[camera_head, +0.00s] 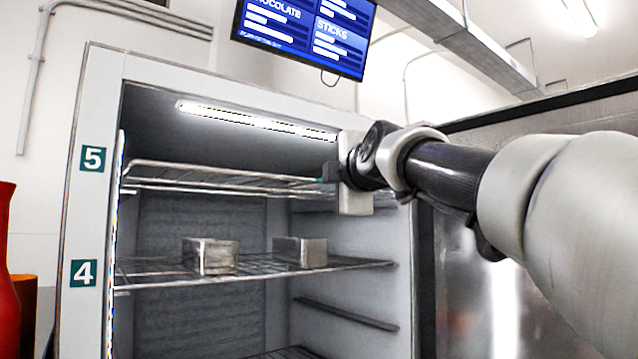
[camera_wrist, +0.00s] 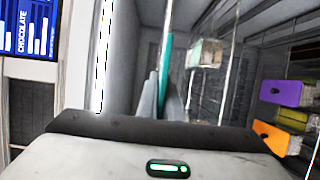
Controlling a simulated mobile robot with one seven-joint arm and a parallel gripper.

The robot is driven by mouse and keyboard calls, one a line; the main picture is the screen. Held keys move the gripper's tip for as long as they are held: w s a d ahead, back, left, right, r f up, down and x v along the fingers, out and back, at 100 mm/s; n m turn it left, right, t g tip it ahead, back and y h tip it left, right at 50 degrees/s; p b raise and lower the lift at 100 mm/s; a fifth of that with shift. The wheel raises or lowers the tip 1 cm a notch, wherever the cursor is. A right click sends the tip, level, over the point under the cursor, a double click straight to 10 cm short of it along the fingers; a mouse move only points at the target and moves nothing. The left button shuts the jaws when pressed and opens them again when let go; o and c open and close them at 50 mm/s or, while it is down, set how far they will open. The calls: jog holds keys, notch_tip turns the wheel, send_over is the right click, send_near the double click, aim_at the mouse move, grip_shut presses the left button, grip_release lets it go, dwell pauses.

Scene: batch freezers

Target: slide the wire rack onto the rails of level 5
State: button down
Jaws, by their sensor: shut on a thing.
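The wire rack (camera_head: 215,183) is inside the open freezer (camera_head: 95,200), level with the "5" label (camera_head: 92,158). It looks roughly flat, with its left end close to the left wall. My gripper (camera_head: 328,172) is shut on its front edge near the right end. My gripper and wrist hide the rack's right front corner.
A lower rack (camera_head: 150,275) at the "4" label (camera_head: 83,273) bears two metal tins (camera_head: 210,255). An empty rail (camera_head: 345,312) is below on the right wall. Coloured boxes (camera_wrist: 278,92) show in the wrist view. The open door (camera_head: 500,290) stands at right; a red object (camera_head: 5,260) at left.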

aim_at(282, 193)
jog(key=shift+r, duration=0.15)
jog(key=shift+w+a+p, duration=0.4)
jog(key=shift+w+a, duration=0.5)
jog(key=shift+w, duration=0.3)
jog(key=shift+w+a+p, duration=0.4)
jog(key=shift+w+a, duration=0.45)
jog(key=shift+w, duration=0.3)
jog(key=shift+w+a+f+p, duration=0.1)
jog(key=shift+w+a+p, duration=0.3)
jog(key=shift+w+a, duration=0.25)
jog(key=shift+w+a+f+p, duration=0.1)
jog(key=shift+w+a+p, duration=0.35)
jog(key=shift+w, duration=0.4)
jog(key=shift+w+a+p, duration=0.35)
jog(key=shift+w+a, duration=0.2)
jog(key=shift+w, duration=0.2)
jog(key=shift+w+a, duration=0.1)
jog(key=shift+w, duration=0.1)
jog(key=shift+w+a, duration=0.1)
jog(key=shift+w+a+f, duration=0.1)
jog(key=shift+w+a, duration=0.75)
jog(key=shift+w, duration=0.3)
jog(key=shift+w+a+f, duration=0.1)
jog(key=shift+w+a, duration=0.7)
jog(key=shift+w, duration=0.35)
jog(key=shift+f, duration=0.1)
